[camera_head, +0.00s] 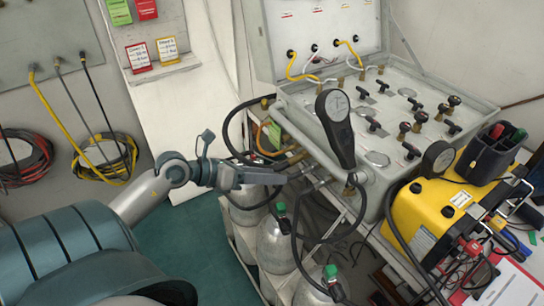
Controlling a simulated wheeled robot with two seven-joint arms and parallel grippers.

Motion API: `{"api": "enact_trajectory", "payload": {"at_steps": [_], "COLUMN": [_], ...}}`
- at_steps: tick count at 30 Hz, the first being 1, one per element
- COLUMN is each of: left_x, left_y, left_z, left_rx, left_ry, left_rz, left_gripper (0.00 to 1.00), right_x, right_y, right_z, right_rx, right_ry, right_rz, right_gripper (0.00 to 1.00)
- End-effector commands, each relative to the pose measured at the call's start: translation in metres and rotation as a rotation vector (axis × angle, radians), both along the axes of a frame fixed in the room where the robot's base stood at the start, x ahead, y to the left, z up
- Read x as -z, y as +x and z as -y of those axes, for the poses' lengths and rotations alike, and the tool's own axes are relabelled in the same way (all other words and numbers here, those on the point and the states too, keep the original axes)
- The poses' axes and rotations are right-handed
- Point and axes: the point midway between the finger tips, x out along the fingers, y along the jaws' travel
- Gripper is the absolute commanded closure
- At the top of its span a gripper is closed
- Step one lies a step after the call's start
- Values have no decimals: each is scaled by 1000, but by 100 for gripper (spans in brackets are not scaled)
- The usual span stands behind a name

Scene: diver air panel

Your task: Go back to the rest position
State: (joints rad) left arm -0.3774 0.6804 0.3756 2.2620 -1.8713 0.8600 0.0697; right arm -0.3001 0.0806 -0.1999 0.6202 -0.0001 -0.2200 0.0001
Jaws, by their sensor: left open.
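My left arm comes in from the left, and its gripper (268,178) is open, seen side-on, with nothing visible between its fingers. It is in front of the left side of the air panel case (385,120), above the gas cylinders, near the hoses and fittings there. I cannot tell whether it touches any of them. My right gripper is not in view.
Gas cylinders (275,246) with green-topped valves stand in a rack under the panel. A black gauge (336,118) on a hose stands up at the case's front. A yellow unit (432,215) is at right. Coiled hoses (108,160) hang on the left wall. Green floor (190,235) is clear.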

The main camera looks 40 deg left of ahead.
Motion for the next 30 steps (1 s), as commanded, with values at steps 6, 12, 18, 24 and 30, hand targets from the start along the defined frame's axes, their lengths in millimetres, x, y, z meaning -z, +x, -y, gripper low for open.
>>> {"api": "enact_trajectory", "payload": {"at_steps": [6, 12, 18, 24, 30], "left_x": [0, 6, 37, 103, 198], "left_y": [0, 2, 11, 25, 26], "left_z": [0, -1, -4, -17, -37], "left_rx": [0, -10, -68, -225, -480], "left_ry": [0, -36, -231, -584, -947], "left_rz": [0, -11, -70, -174, -296], "left_gripper": [57, 57, 57, 57, 57], "right_x": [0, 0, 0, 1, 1], "right_y": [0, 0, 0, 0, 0], "right_z": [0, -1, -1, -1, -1], "right_rx": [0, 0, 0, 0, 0], "right_ry": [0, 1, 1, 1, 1], "right_rz": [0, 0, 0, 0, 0], "right_gripper": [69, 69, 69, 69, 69]}}
